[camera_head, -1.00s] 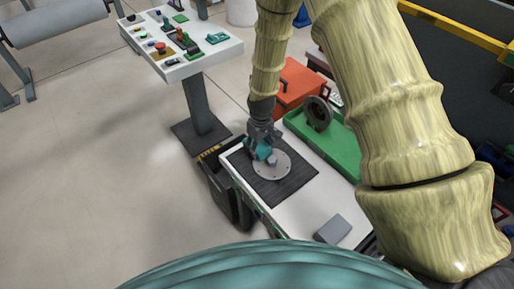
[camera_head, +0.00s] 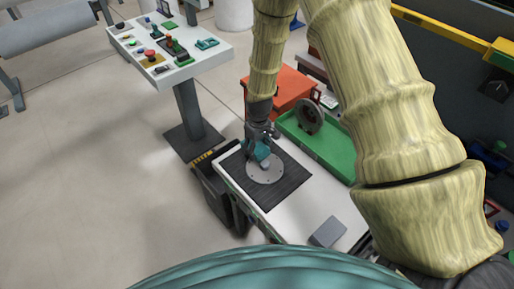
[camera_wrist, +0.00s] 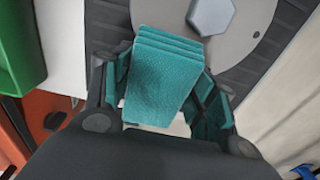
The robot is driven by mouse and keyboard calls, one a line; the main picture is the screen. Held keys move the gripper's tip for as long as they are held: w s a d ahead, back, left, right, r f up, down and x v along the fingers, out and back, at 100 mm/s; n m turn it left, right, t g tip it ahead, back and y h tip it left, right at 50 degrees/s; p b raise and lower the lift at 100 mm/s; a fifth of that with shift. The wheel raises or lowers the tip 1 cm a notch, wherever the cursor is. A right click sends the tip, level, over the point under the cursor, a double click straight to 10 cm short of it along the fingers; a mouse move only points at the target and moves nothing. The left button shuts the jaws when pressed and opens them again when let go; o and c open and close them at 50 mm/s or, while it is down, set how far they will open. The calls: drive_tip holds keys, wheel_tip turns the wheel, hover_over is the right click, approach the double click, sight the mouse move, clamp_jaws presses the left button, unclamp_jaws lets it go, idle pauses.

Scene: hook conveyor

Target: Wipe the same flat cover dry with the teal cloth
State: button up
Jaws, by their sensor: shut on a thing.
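My gripper (camera_head: 261,143) is shut on the folded teal cloth (camera_wrist: 162,75). The cloth also shows in the head view (camera_head: 262,153). The flat cover (camera_head: 266,170) is a round grey disc with small holes near its rim and a raised hexagonal boss (camera_wrist: 211,14). It lies on a black ribbed mat (camera_head: 284,194) on the white table. The cloth's front edge is over the near part of the cover, close beside the boss. I cannot tell whether it presses on the surface. My gripper hides part of the cover.
A green tray (camera_head: 338,164) holding a dark ring-shaped part (camera_head: 310,117) stands right of the mat. A red box (camera_head: 276,88) is behind. A grey block (camera_head: 328,231) lies at the table's front. A control stand (camera_head: 172,50) is at the left.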

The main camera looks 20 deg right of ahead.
drive_tip(key=shift+r+p, duration=1.75)
drive_tip(key=shift+r, duration=1.3)
drive_tip(key=shift+f, duration=0.1)
